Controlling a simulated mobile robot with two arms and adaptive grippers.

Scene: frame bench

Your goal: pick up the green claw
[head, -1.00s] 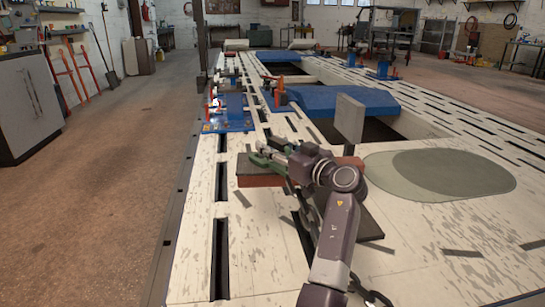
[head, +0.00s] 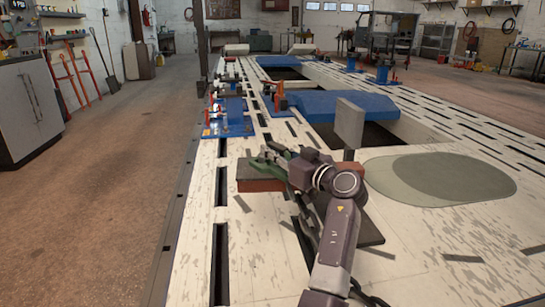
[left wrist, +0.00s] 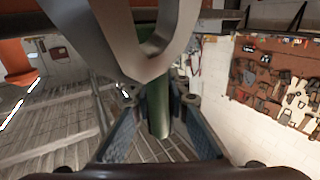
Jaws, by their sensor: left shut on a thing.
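The green claw (head: 278,150) shows partly at the tip of my left gripper (head: 283,163), above a red-brown block on the bench. Much of the claw is hidden behind the gripper and wrist. In the left wrist view, a green part of the claw (left wrist: 158,108) stands between the two fingers of my left gripper (left wrist: 160,122), which is shut on it. A grey forked metal piece (left wrist: 145,55) shows just beyond it. My right gripper is not in view.
The red-brown block (head: 252,181) lies on the pale slotted bench (head: 250,260). A grey upright plate (head: 349,122) stands behind my wrist. Flat grey-green ovals (head: 440,180) lie at right. Blue clamp fixtures (head: 228,117) stand farther back.

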